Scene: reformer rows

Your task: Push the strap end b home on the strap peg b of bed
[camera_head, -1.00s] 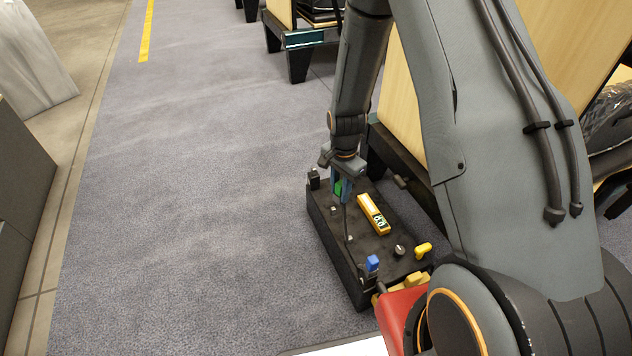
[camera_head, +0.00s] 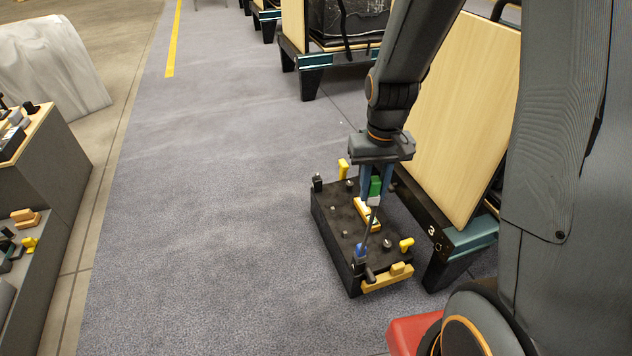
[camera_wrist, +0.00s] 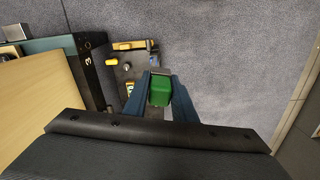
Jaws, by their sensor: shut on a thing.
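My gripper (camera_head: 373,198) is shut on a green block (camera_head: 376,187), and I take this block for strap end b, though no mark can be read. The block also shows between the blue-grey fingers in the wrist view (camera_wrist: 160,90). A thin dark strap seems to run from it down to a blue piece (camera_head: 361,251) at the near edge of a black box (camera_head: 325,221). My gripper is over this box, beside bed 3 (camera_head: 455,228). Small grey pegs (camera_head: 387,243) stand on the box top; which is strap peg b I cannot tell.
A yellow labelled block (camera_head: 362,212) lies on the box top. Yellow knobs (camera_head: 406,245) and a yellow bar (camera_head: 388,278) are at its edges. The bed's wooden panel (camera_head: 455,120) stands close on the right. Carpet (camera_head: 220,220) to the left is clear.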

